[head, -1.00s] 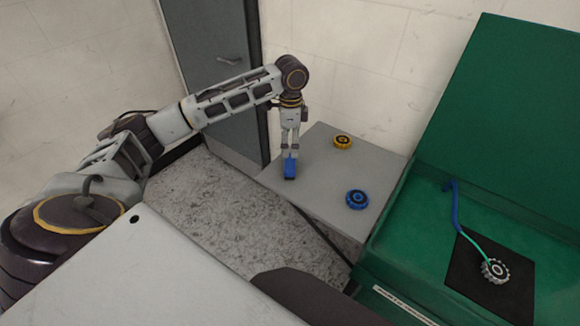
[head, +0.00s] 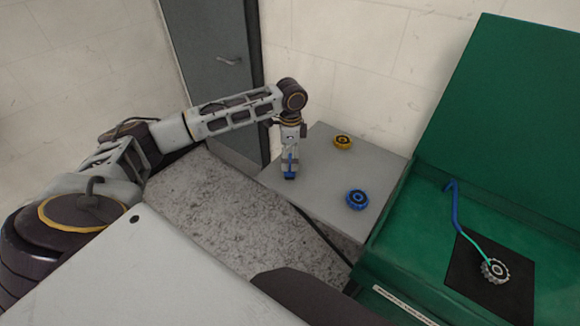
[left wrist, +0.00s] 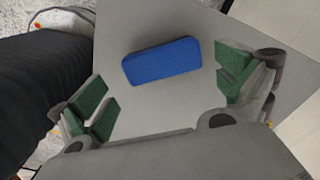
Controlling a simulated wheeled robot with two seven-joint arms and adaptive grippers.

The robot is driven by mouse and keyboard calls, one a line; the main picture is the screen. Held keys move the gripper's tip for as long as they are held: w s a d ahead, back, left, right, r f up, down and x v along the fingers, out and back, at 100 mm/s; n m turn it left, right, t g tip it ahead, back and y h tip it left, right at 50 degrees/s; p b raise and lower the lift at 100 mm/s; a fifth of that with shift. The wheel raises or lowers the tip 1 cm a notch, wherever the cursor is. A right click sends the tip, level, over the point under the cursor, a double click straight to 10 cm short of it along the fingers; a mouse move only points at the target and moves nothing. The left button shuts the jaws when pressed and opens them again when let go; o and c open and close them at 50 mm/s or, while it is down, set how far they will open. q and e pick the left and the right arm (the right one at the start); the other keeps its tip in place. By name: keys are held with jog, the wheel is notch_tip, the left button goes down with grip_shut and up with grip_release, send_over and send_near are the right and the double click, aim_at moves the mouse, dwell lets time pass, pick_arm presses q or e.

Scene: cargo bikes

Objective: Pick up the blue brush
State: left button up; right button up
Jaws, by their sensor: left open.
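The blue brush (head: 290,177) is a small blue block near the left corner of the grey tabletop. It also shows in the left wrist view (left wrist: 162,62), lying on the grey surface, where no bristles can be made out. My left gripper (head: 290,167) points down at the brush and partly covers it in the head view. In the left wrist view its green-padded fingers (left wrist: 163,90) are spread wide, one to each side of the brush with gaps between. My right gripper is not in view.
A yellow knobbed disc (head: 342,142) and a blue knobbed disc (head: 357,199) lie on the grey tabletop (head: 325,172). An open green box (head: 400,262) stands to the right, holding a blue-handled tool (head: 455,205) and a grey toothed disc (head: 495,271). A wall is behind.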

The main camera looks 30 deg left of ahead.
aim_at(290, 162)
pick_arm(q)
jog(key=shift+a+f, duration=0.2)
jog(key=shift+f, duration=2.2)
